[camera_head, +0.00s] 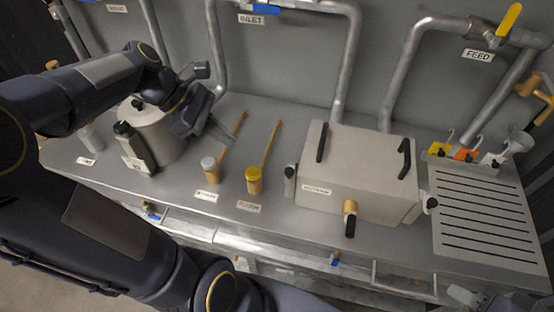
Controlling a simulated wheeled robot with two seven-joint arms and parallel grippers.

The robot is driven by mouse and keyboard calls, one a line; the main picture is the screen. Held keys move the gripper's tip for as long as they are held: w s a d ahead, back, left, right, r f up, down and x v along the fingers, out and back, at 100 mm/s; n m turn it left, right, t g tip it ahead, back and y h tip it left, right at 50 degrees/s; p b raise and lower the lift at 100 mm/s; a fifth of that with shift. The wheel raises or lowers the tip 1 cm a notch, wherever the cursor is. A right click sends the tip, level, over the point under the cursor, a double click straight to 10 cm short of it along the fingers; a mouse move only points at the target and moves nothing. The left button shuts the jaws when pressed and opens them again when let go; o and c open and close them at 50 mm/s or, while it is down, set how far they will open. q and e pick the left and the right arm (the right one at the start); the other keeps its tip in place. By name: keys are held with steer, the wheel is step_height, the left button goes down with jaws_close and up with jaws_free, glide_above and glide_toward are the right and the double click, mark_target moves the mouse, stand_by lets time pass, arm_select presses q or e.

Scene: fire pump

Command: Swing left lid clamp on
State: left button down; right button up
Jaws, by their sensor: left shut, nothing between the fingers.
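A beige box-shaped unit (352,165) with two black lid handles stands right of the middle of the bench. A small clamp with a dark top (290,178) is at its left side, and a clamp with a black knob (431,203) is at its right. A brass clamp with a black grip (350,215) is on its front. My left gripper (200,112) is shut and empty beside a round metal pot (160,130), well left of the box; whether it touches the pot is unclear. What seems part of my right gripper (470,297) is cut off at the bottom right.
The pot carries a black-topped clamp (127,140). Pipes run up the back wall.

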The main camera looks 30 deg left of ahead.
mark_target(290, 169)
arm_select(q)
steer(key=shift+d+f, duration=0.1)
steer(key=d+r+x, duration=0.1)
steer(key=x, duration=1.2)
steer(key=shift+w+d+r, duration=0.35)
steer(key=shift+w, duration=0.05)
arm_select(e)
steer(key=shift+r, duration=0.1)
